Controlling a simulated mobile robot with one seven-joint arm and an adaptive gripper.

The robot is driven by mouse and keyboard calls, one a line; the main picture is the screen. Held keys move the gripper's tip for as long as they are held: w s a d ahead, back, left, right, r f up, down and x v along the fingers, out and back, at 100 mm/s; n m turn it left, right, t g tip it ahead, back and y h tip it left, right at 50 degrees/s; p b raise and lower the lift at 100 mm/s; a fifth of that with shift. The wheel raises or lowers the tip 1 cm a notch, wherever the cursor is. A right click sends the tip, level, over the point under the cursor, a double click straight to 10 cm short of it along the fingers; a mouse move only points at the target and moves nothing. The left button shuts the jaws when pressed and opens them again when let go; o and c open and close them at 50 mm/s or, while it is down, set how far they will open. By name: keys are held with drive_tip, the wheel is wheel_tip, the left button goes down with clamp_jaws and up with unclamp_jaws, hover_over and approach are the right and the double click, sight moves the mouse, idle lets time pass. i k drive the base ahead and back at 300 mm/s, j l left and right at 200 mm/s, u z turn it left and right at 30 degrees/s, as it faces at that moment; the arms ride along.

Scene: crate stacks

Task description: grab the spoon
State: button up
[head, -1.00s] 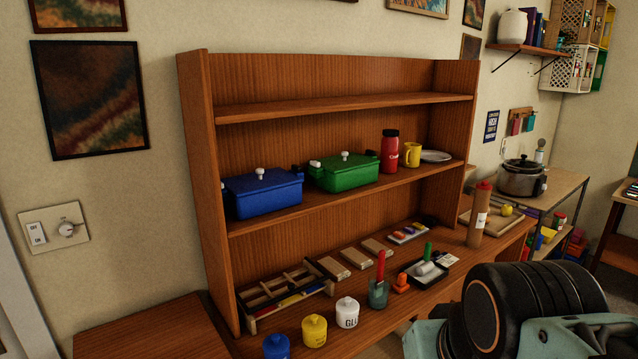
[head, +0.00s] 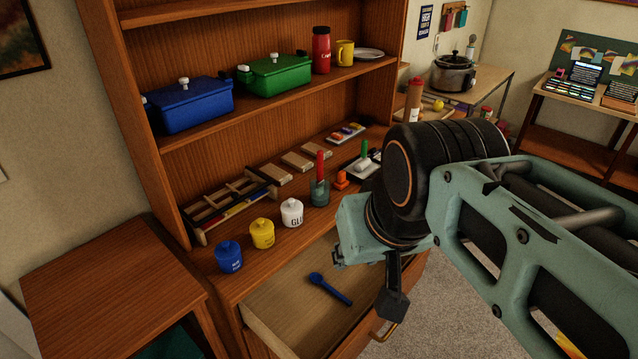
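A blue spoon (head: 330,289) lies in the open drawer (head: 285,303) at the lower middle of the head view. Its bowl points to the upper left and its handle to the lower right. My gripper (head: 392,305) hangs just right of the spoon, near the drawer's right side and above its handle. One dark finger shows plainly; the rest is hidden behind the wrist and arm, so its opening cannot be judged. A gap shows between the gripper and the spoon.
Blue (head: 229,257), yellow (head: 262,233) and white (head: 292,212) jars stand along the desk edge behind the drawer. A cup with a red-handled tool (head: 320,190) stands beside them. A lower wooden table (head: 110,285) is at left. Carpet is open at right.

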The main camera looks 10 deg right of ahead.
sight(318, 278)
drive_tip(key=k+l+u, duration=0.1)
drive_tip(key=l, duration=0.15)
drive_tip(key=k+l+u, duration=0.1)
drive_tip(key=l, duration=0.15)
drive_tip(key=i, duration=0.4)
drive_tip(key=k+l, duration=0.15)
drive_tip(key=i+l, duration=0.6)
drive_tip(key=l, duration=0.15)
